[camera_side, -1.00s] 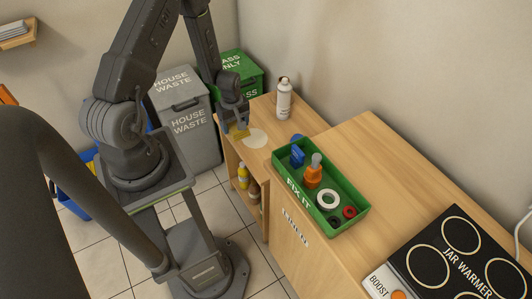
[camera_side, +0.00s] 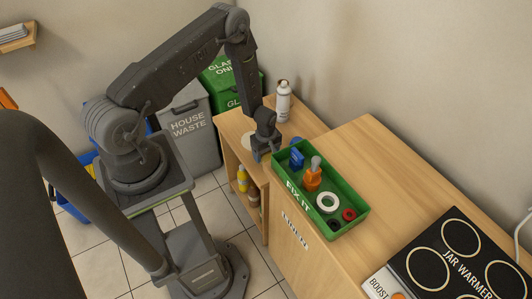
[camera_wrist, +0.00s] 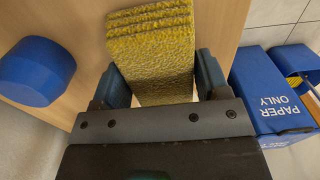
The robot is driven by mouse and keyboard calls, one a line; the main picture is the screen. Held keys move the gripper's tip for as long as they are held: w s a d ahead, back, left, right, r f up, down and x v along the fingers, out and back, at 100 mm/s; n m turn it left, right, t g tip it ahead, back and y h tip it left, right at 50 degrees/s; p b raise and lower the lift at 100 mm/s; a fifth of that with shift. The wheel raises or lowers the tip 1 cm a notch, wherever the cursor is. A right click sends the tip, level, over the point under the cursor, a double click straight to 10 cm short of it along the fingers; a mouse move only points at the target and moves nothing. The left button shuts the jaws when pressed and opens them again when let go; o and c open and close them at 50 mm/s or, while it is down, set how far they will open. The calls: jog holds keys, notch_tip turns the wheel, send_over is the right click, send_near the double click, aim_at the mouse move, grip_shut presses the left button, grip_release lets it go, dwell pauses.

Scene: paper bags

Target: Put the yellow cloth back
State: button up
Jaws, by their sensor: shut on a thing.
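The yellow cloth (camera_wrist: 155,45) is a folded, rough-textured pad with several layers showing at its far edge. In the wrist view it sits between the two fingers of my gripper (camera_wrist: 161,82), which is shut on it. In the side view my gripper (camera_side: 262,156) points down over the front edge of the lower wooden bench (camera_side: 302,117), left of the green FIX IT tray (camera_side: 327,233). The cloth cannot be made out in that view.
A white spray can (camera_side: 283,103) stands at the back of the bench, and a pale round patch (camera_side: 248,141) lies on its top. Bottles (camera_side: 242,180) stand on the shelf below. A blue round object (camera_wrist: 37,72) and a blue PAPER ONLY bin (camera_wrist: 270,95) show in the wrist view.

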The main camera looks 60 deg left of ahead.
jog(key=shift+f, duration=0.2)
jog(key=o, duration=0.9)
jog(key=s+d+r+m+t, duration=0.1)
jog(key=d+r+m, duration=0.15)
jog(key=r, duration=0.95)
jog(key=d+r+m+t, duration=0.1)
jog(key=d+r+m, duration=0.15)
jog(key=r, duration=1.05)
jog(key=s+d+r+m+t, duration=0.15)
jog(key=r+m, duration=0.25)
jog(key=r, duration=0.8)
jog(key=s+d+r+m+t, duration=0.1)
jog(key=s+d+r+m, duration=0.3)
jog(key=s+r, duration=0.2)
jog(key=s+d+r+m+t, duration=0.1)
jog(key=s+d+r+m, duration=0.2)
jog(key=s, duration=0.6)
notch_tip(320, 180, up, 3)
jog(key=shift+d+r+m, duration=0.15)
jog(key=shift+d+m, duration=0.2)
jog(key=shift+m, duration=0.65)
